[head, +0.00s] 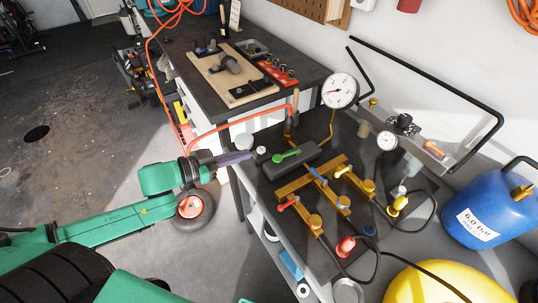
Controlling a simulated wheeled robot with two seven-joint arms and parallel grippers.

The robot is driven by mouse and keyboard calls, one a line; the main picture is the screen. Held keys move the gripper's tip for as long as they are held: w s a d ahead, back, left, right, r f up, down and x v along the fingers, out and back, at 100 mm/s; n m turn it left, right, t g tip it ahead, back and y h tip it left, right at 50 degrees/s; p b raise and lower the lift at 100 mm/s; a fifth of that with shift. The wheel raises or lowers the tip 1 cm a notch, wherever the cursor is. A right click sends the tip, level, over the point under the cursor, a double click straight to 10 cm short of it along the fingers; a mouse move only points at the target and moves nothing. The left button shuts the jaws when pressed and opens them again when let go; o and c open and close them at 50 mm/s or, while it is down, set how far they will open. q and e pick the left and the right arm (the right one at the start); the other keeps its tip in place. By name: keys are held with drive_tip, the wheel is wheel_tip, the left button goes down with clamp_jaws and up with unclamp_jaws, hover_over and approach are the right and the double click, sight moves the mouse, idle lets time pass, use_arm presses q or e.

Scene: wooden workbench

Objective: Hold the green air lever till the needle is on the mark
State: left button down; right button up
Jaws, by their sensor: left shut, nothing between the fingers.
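The green air lever (287,155) sits on a dark block (291,160) on the dark bench top. A large round white gauge (339,91) stands behind it on a brass pipe; its needle shows, but the mark is too small to make out. My left gripper (250,155) is shut and empty. My right gripper is not in view.
A brass manifold (318,185) with red, blue and yellow levers lies right of the green one. A smaller gauge (387,141) stands behind. Blue (490,212) and yellow (428,285) tanks stand at the right and front. An orange hose (233,119) crosses behind my gripper.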

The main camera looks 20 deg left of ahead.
sight(287, 155)
use_arm(q)
drive_tip(key=x, duration=0.9)
drive_tip(key=shift+w+a+r+b, duration=0.1)
drive_tip(key=shift+w+r+b, duration=0.05)
drive_tip(key=shift+w+b, duration=0.15)
drive_tip(key=f, duration=0.4)
drive_tip(key=shift+w+d, duration=0.15)
drive_tip(key=shift+d, duration=0.15)
drive_tip(key=shift+f, duration=0.3)
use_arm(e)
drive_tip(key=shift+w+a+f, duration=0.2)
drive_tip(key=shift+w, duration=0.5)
use_arm(q)
drive_tip(key=shift+f, duration=0.1)
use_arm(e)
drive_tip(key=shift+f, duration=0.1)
